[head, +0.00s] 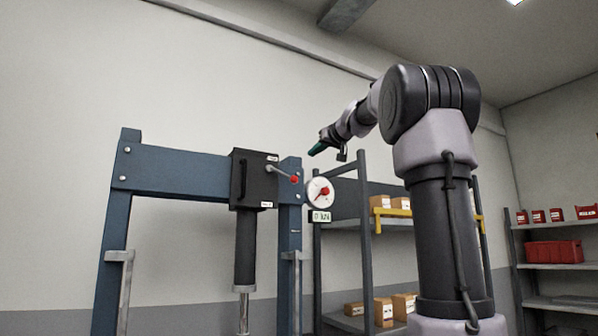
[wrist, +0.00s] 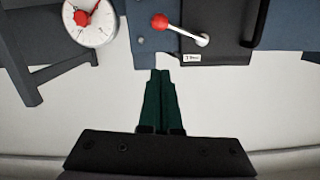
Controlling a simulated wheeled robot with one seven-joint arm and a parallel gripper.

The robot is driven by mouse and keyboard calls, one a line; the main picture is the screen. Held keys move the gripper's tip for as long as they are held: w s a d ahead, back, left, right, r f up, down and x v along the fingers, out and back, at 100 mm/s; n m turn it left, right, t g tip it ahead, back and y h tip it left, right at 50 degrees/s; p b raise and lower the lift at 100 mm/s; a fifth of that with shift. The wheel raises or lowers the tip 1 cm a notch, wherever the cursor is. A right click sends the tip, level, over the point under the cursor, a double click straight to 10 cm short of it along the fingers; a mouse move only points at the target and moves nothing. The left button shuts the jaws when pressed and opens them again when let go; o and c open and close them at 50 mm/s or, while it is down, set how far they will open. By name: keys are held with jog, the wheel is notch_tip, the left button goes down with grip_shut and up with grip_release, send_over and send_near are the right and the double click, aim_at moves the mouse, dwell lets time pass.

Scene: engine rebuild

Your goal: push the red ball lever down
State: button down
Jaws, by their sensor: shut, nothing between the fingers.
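The red ball lever (head: 293,179) is a metal rod with a red ball on its end, on the black box (head: 252,180) of the blue press frame. In the head view the rod slopes slightly down to the right. The red ball (wrist: 159,22) and its rod also show in the wrist view, above the fingertips. My gripper (head: 316,150) is up and to the right of the ball in the head view, apart from it. In the wrist view my gripper (wrist: 160,72) shows green fingers together, with nothing between them.
A round white gauge (head: 320,193) with a red centre is just right of the lever. The blue press frame (head: 170,168) stands at the left. Grey shelves (head: 345,224) with cardboard boxes stand behind, and another shelf (head: 560,265) with red bins is at the far right.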

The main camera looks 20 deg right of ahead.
aim_at(282, 174)
jog(key=shift+w+d+r, duration=0.25)
jog(key=shift+w+r, duration=0.05)
jog(key=shift+r, duration=0.25)
jog(key=shift+w, duration=0.1)
jog(key=w+a+f, duration=0.2)
jog(key=w+f, duration=0.3)
jog(key=w, duration=0.5)
jog(key=shift+a, duration=0.2)
